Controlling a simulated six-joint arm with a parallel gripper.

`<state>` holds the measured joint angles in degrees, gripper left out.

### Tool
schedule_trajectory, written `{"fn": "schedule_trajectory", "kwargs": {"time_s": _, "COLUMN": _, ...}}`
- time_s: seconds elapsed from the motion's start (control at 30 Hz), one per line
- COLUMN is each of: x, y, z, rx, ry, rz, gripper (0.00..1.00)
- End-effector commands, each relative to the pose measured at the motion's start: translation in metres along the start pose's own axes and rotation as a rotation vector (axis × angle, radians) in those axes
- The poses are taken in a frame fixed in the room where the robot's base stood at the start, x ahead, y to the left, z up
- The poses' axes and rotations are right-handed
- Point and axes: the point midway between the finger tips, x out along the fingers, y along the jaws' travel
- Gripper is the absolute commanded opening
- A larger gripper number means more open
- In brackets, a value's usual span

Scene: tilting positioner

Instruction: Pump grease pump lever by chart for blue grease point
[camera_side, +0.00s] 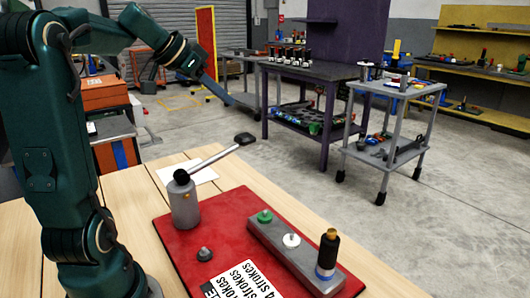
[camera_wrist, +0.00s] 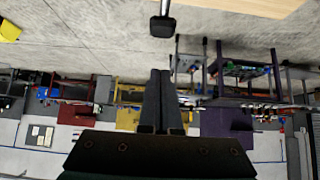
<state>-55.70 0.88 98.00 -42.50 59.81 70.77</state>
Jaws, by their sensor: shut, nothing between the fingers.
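The grease pump (camera_side: 184,205) is a grey cylinder with a black ball on top, on a red board (camera_side: 172,238). Its lever (camera_side: 215,157) slants up to the right and ends in a black grip (camera_side: 244,139). The grip also shows at the top of the wrist view (camera_wrist: 163,27). My gripper (camera_side: 231,101) is shut and empty, above and apart from the grip; its fingers lie together in the wrist view (camera_wrist: 160,75). The chart (camera_side: 250,284) shows "strokes" lines, partly cut off.
A small dark knob (camera_side: 204,254) stands on the red board. A blank-looking white sheet (camera_side: 187,172) lies on the wooden table (camera_side: 125,213) behind the pump. A purple bench (camera_side: 312,70) and a grey cart (camera_side: 398,88) stand well beyond the table. The air around my gripper is clear.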

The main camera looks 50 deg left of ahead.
Motion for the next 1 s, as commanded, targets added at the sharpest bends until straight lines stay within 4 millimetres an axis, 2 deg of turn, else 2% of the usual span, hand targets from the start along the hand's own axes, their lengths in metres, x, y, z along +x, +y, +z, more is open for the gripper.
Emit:
{"fn": "schedule_trajectory", "kwargs": {"time_s": 0.1, "x": 0.028, "y": 0.002, "z": 0.001, "rx": -0.001, "ry": -0.004, "rz": 0.009, "gripper": 0.00}}
{"fn": "schedule_trajectory", "kwargs": {"time_s": 0.27, "x": 0.058, "y": 0.002, "z": 0.003, "rx": -0.001, "ry": -0.004, "rz": 0.006, "gripper": 0.00}}
{"fn": "schedule_trajectory", "kwargs": {"time_s": 0.6, "x": 0.079, "y": 0.001, "z": 0.026, "rx": -0.002, "ry": -0.001, "rz": 0.002, "gripper": 0.00}}
{"fn": "schedule_trajectory", "kwargs": {"time_s": 1.0, "x": 0.081, "y": 0.000, "z": 0.028, "rx": 0.000, "ry": 0.000, "rz": 0.000, "gripper": 0.00}}
